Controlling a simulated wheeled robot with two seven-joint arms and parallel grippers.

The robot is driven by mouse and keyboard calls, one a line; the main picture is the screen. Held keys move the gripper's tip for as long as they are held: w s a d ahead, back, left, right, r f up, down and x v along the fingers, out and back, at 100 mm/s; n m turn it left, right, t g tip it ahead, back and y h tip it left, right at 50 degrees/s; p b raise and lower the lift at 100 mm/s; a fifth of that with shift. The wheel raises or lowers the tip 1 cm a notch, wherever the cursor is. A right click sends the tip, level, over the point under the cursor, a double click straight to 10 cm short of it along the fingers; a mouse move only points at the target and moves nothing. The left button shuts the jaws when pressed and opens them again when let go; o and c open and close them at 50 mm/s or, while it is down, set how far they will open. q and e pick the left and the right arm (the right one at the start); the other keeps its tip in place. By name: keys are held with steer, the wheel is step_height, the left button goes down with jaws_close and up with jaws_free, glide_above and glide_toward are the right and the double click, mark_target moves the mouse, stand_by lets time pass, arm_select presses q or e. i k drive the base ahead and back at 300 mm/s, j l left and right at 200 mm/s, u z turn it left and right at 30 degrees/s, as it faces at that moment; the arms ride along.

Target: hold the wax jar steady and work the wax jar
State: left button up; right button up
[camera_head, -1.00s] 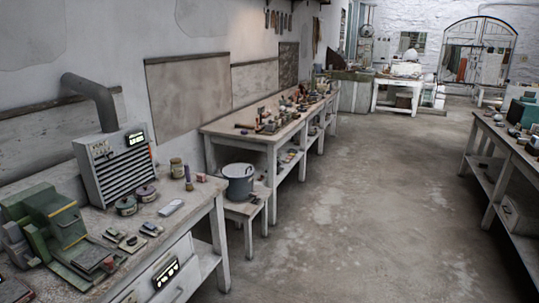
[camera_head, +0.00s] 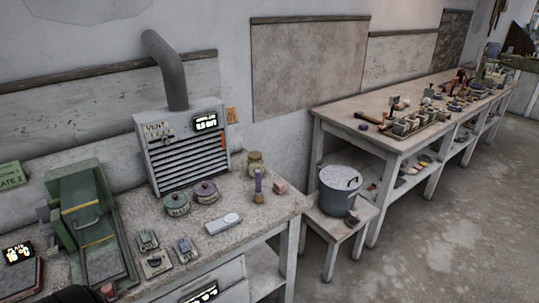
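A small jar with a yellowish lid (camera_head: 255,163) stands upright at the back of the near bench, right of the vent box. Two low round lidded pots, one greenish (camera_head: 177,204) and one purplish-topped (camera_head: 205,192), stand in front of the vent box. I cannot read labels, so I cannot tell which of these is the wax jar. All look closed and nothing touches them. A dark shape at the bottom left edge may be part of my arm. Neither gripper can be made out.
A grey vent box (camera_head: 182,148) with a pipe stands behind the pots. A green machine (camera_head: 85,215) is to the left. A white flat device (camera_head: 223,224), a purple-topped bottle (camera_head: 258,187) and small metal pieces lie near. A bucket (camera_head: 340,190) stands on a stool to the right.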

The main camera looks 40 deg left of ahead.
mark_target(252, 166)
steer(key=i+l+u, duration=0.1)
steer(key=i+u, duration=0.3)
steer(key=i+l+u, duration=0.15)
steer(key=i+u, duration=0.25)
steer(key=i+l+u, duration=0.6)
steer(key=u, duration=0.2)
steer(key=l, duration=0.05)
